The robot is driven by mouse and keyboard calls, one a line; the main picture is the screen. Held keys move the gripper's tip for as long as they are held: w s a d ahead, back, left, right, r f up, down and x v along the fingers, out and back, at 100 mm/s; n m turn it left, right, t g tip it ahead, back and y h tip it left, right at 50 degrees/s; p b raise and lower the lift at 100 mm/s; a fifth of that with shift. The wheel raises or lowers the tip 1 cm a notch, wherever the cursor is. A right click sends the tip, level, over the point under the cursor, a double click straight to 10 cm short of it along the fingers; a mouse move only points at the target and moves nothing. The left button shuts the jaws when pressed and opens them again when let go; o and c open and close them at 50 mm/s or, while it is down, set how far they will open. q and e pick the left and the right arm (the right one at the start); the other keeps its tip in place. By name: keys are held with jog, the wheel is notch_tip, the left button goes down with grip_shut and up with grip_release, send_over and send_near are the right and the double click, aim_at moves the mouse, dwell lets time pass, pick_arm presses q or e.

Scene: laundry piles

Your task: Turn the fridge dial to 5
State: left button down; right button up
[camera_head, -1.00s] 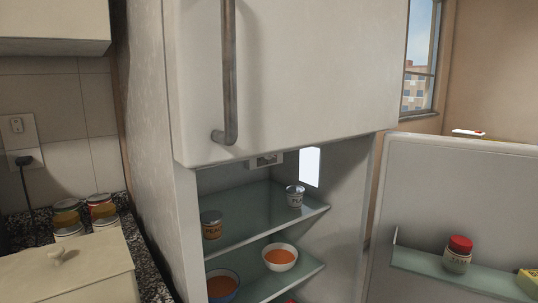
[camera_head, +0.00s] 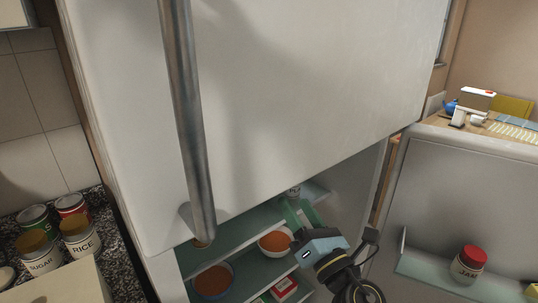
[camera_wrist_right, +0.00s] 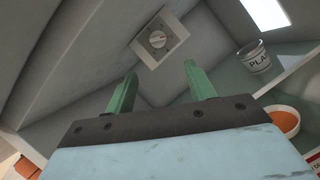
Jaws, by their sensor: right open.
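The fridge dial (camera_wrist_right: 158,39) is a small round grey knob on a pale square plate under the fridge ceiling, seen in the right wrist view. Its numbers are too small to read. In the head view the upper door (camera_head: 270,100) hides it. My right gripper (camera_wrist_right: 161,71) is open, its two green fingers apart and empty, pointing toward the dial from a short distance. In the head view the right gripper (camera_head: 298,207) reaches into the open lower compartment below the upper door. My left gripper is not in view.
The open lower door (camera_head: 460,200) with a red-lidded jar (camera_head: 469,264) stands right. A metal handle (camera_head: 188,120) hangs in front. Labelled cans (camera_head: 80,236) stand on the left counter.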

jog(key=x, duration=1.3)
jog(key=shift+r+p, duration=0.15)
jog(key=shift+p, duration=0.25)
jog(key=shift+a, duration=0.15)
